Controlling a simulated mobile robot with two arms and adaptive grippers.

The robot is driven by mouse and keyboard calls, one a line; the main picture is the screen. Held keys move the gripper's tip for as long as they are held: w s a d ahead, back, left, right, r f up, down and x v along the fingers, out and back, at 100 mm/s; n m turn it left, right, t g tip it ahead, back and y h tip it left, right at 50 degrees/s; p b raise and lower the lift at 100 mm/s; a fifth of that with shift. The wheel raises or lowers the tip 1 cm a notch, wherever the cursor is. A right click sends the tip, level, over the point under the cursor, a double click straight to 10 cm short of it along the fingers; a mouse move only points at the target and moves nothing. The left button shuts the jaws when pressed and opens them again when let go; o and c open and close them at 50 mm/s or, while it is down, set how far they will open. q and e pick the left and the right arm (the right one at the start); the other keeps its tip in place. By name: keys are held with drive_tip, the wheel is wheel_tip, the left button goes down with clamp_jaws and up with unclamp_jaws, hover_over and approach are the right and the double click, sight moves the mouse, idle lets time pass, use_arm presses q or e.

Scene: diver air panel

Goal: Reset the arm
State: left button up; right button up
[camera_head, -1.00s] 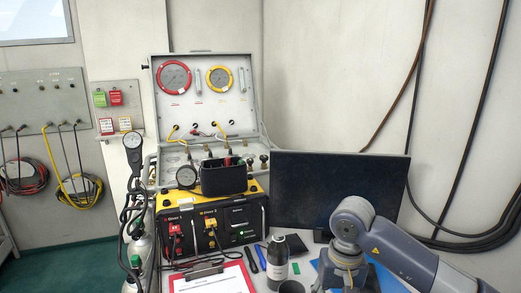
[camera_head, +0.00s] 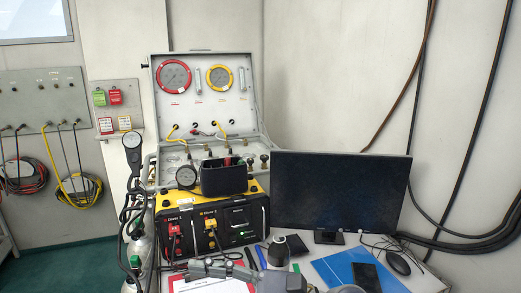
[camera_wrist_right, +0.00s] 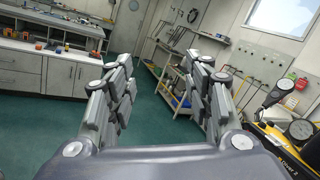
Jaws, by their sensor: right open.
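My right gripper (camera_wrist_right: 163,75) is open and empty in the right wrist view, its two grey fingers spread wide with floor and distant furniture between them. In the head view the right gripper (camera_head: 203,268) shows low at the bottom edge, pointing left over a red clipboard (camera_head: 210,285) with white paper. Most of my right arm is below the picture. My left gripper is not in view.
Green floor (camera_wrist_right: 75,125) is open left of the wrist.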

drive_tip(key=w+d+r+m+t+h, duration=0.2)
drive_tip(key=w+d+m+t+h, duration=0.25)
drive_tip(key=d+m+t, duration=0.75)
drive_tip(key=w+d+r+m+t+h, duration=0.2)
drive_tip(key=w+m+t, duration=0.45)
drive_tip(key=m, duration=1.05)
drive_tip(key=s+d+f+m+g+h, duration=0.1)
drive_tip(key=d+f+m+h, duration=0.5)
drive_tip(key=f+m, duration=0.3)
drive_tip(key=s+d+f+m+g+h, duration=0.1)
drive_tip(key=d+f+m+g+h, duration=0.1)
drive_tip(key=d+f+m+h, duration=0.6)
drive_tip(key=s+d+f+m+g+y, duration=0.1)
drive_tip(key=s+f+m+g, duration=0.45)
drive_tip(key=s+f, duration=0.55)
drive_tip(key=s+d+f+m+g, duration=0.1)
drive_tip(key=s+f+m+g, duration=0.55)
drive_tip(key=s, duration=0.65)
wheel_tip(320, 180, down, 28)
drive_tip(key=s+f+n+g, duration=0.1)
drive_tip(key=s+n+g, duration=0.1)
drive_tip(key=s+d+f+g, duration=0.1)
drive_tip(key=s+d+f, duration=0.1)
drive_tip(key=s+f, duration=1.4)
drive_tip(key=shift+s+d+f, duration=0.15)
drive_tip(key=shift+s+d, duration=0.25)
drive_tip(key=shift+s, duration=0.15)
